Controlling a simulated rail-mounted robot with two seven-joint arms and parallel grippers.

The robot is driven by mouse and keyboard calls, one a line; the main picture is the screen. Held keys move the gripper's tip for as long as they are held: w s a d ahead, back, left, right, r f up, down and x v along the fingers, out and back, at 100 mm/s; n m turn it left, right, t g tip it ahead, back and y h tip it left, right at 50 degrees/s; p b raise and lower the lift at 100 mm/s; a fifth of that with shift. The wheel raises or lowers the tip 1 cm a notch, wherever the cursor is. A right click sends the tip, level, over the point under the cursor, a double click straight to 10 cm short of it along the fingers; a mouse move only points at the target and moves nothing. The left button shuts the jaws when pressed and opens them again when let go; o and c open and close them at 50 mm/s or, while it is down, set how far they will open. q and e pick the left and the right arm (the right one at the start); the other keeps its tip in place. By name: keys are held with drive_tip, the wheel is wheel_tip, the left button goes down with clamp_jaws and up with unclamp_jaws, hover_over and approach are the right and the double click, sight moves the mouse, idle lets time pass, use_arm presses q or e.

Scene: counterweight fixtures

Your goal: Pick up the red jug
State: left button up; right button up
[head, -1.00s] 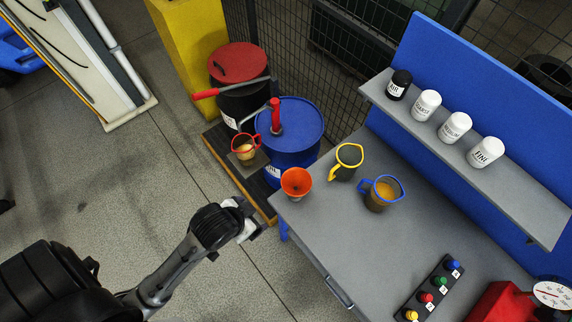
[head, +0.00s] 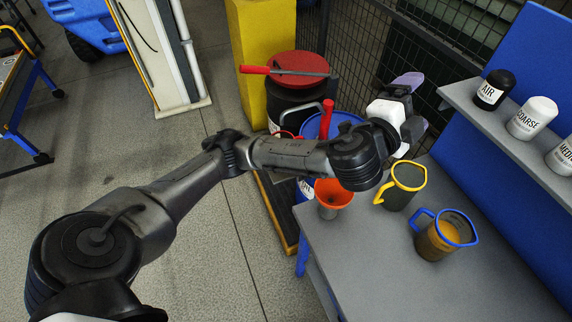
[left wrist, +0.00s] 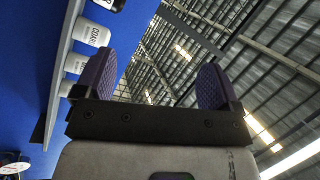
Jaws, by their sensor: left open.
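The red jug (head: 284,134) is mostly hidden behind my left arm in the head view; only a bit of its red rim shows beside the blue drum (head: 344,122). My left gripper (head: 416,104) is up to the right of it, over the back of the drum and bench area, with its purple-padded fingers apart. In the left wrist view the open fingers (left wrist: 157,82) point up toward the roof, with nothing between them. The jug does not show in that view. My right gripper is not in view.
An orange funnel (head: 333,193), a yellow-rimmed jug (head: 400,186) and a blue-rimmed jug (head: 445,234) stand on the grey bench (head: 372,270). Filter canisters (head: 531,117) line the shelf. A black drum with a red lid (head: 297,68) stands behind.

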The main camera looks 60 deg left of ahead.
use_arm(q)
drive_tip(key=w+a+m+t+h+b, duration=0.25)
drive_tip(key=m+h+b, duration=0.2)
drive_tip(key=m, duration=0.55)
drive_tip(key=w+a+m+t+h+b, duration=0.25)
drive_tip(key=m+h+b, duration=0.2)
drive_tip(key=m, duration=0.45)
drive_tip(key=w+a+f+m+g+b, duration=0.1)
drive_tip(key=w+a+f+m+g, duration=0.2)
drive_tip(key=f+m, duration=0.4)
drive_tip(key=a+f+m+g+h, duration=0.1)
drive_tip(key=a+f+m+g, duration=0.25)
drive_tip(key=f+m, duration=0.25)
drive_tip(key=w+a+f+m+g+b, duration=0.1)
drive_tip(key=w+a+f+m+g, duration=0.15)
drive_tip(key=f+m+g, duration=0.35)
drive_tip(key=s+a+f+m+g+y, duration=0.5)
drive_tip(key=s+a+f+m, duration=0.15)
drive_tip(key=a, duration=0.35)
drive_tip(key=s+a+f+m+g+y, duration=0.4)
drive_tip(key=s+a+f+m+y, duration=0.1)
drive_tip(key=a+f, duration=0.35)
drive_tip(key=a+b+x, duration=0.1)
drive_tip(key=b+x, duration=0.3)
drive_tip(key=x, duration=0.9)
drive_tip(key=shift+a, duration=0.2)
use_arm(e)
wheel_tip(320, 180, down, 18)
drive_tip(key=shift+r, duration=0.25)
